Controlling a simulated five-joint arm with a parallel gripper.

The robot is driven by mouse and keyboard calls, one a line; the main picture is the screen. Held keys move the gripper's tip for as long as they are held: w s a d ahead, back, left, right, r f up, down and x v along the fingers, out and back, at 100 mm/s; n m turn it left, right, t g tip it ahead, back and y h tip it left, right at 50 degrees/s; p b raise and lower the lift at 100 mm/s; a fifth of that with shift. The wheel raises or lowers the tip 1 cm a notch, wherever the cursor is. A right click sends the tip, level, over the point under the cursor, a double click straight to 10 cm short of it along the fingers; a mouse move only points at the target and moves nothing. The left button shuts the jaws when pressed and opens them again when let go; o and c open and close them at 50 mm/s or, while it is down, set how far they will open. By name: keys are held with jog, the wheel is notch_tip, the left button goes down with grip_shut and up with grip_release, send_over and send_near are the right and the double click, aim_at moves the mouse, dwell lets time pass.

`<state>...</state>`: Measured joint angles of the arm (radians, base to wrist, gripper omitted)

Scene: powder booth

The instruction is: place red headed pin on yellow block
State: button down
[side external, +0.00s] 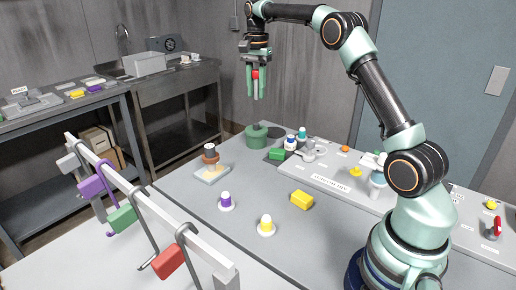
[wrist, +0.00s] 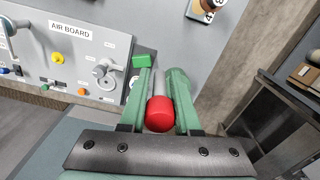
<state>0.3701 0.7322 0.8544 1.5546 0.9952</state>
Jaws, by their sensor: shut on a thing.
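My gripper (side external: 256,94) is raised high above the far part of the grey table in the side external view. It is shut on the red headed pin (side external: 255,75), with the red head up and the grey shaft between the green fingers. In the wrist view the gripper (wrist: 160,74) has the pin's red head (wrist: 160,114) between its fingers. The yellow block (side external: 302,200) lies on the table in the side external view, well below and to the right of the gripper, near the middle. I do not see it in the wrist view.
A purple-topped pin (side external: 226,201) and a yellow-topped pin (side external: 266,225) stand near the block. A green block (side external: 277,154), a green pot (side external: 256,137) and the air board (side external: 328,183) are farther back. A rail (side external: 150,203) with hanging coloured pieces runs along the front left.

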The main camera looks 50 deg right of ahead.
jog(key=s+a+r, duration=0.2)
jog(key=s+a, duration=0.1)
jog(key=s, duration=0.8)
send_over(302, 197)
notch_tip(302, 197, down, 3)
notch_tip(302, 197, down, 20)
jog(key=shift+r, duration=0.1)
jog(key=c, duration=0.6)
grip_release()
